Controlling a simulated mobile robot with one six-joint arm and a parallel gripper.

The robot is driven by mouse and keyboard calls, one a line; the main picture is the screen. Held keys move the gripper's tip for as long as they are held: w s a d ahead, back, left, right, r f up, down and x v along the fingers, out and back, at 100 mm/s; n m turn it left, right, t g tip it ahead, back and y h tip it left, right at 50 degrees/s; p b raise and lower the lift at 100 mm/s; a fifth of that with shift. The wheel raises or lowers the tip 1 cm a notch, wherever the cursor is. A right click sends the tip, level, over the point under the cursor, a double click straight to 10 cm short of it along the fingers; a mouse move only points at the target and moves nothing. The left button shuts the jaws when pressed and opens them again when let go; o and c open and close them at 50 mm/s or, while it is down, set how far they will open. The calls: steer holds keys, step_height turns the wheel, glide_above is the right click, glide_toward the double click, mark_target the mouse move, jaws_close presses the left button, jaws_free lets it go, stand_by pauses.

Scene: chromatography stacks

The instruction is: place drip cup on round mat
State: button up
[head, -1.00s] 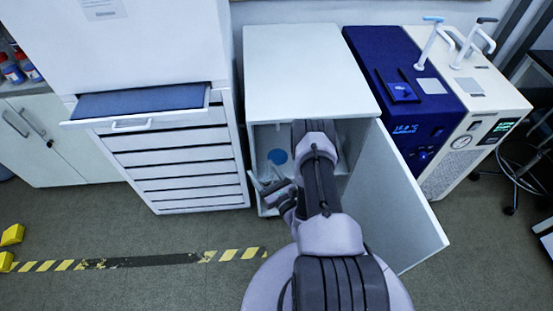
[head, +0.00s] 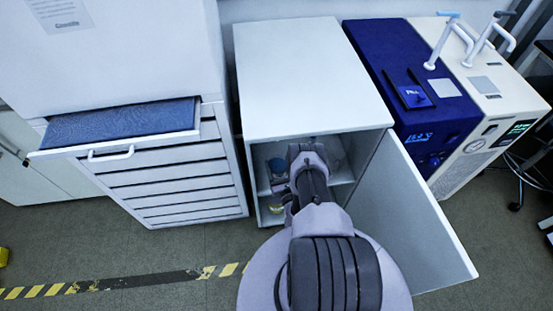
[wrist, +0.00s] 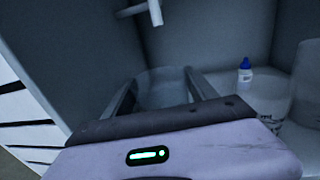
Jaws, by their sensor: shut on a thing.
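My gripper (wrist: 160,82) is shut on the drip cup (wrist: 162,92), a pale grey, see-through cup between the two fingers in the wrist view. My gripper and the cup are inside the open white cabinet (head: 310,75). In the head view my arm hides most of them. The round mat, a blue disc, shows only as a small dark blue patch (head: 279,163) left of my arm in the cabinet. I cannot make out the mat in the wrist view, nor whether the cup touches anything below.
A small bottle with a blue cap (wrist: 245,72) and a clear vessel (wrist: 305,90) stand to the right of the cup. A pale spout-like part (wrist: 152,10) hangs above. The open cabinet door (head: 405,220) stands right of my arm. An open drawer (head: 125,130) juts out at left.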

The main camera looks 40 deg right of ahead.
mark_target(279, 159)
steer(key=w+d, duration=0.1)
steer(key=w+d+f+b, duration=0.1)
steer(key=w, duration=0.1)
steer(key=w+d+b, duration=0.1)
steer(key=w, duration=0.1)
steer(key=shift+d+f, duration=0.15)
steer(key=shift+d, duration=0.25)
step_height(279, 159, down, 4)
steer(key=b, duration=0.3)
steer(key=shift+w+d+r, duration=0.1)
steer(key=shift+w+r, duration=0.05)
steer(key=shift+r, duration=0.3)
steer(key=shift+f, duration=0.2)
steer(key=o, duration=1.5)
steer(key=shift+r, duration=0.1)
